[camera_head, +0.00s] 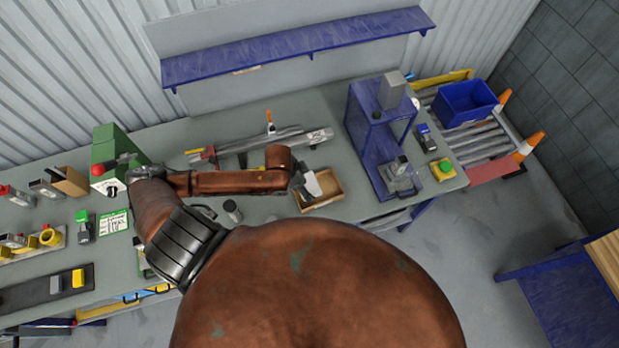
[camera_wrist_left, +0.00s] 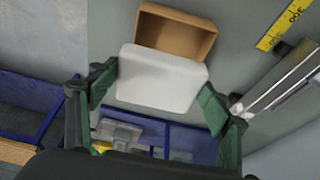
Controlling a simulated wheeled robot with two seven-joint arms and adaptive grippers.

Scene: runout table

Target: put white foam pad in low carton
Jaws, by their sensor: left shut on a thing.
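The white foam pad (camera_wrist_left: 160,78) is held between the two green-lined fingers of my left gripper (camera_wrist_left: 158,95) in the left wrist view. In the head view the pad (camera_head: 313,185) shows as a small white patch beside the left gripper (camera_head: 303,181), at the left edge of the low carton. The low carton (camera_wrist_left: 196,41) is an open brown box on the grey table, and in the head view it (camera_head: 331,190) lies just right of the gripper. In the wrist view the pad covers part of the carton's near side. My right gripper is not in view.
A blue stand (camera_head: 367,150) with a grey block on top is right of the carton. Metal bars (camera_head: 270,143) lie behind my arm. A yellow scale (camera_wrist_left: 282,27) shows in the wrist view. A green machine (camera_head: 112,150) and several small tools crowd the left side.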

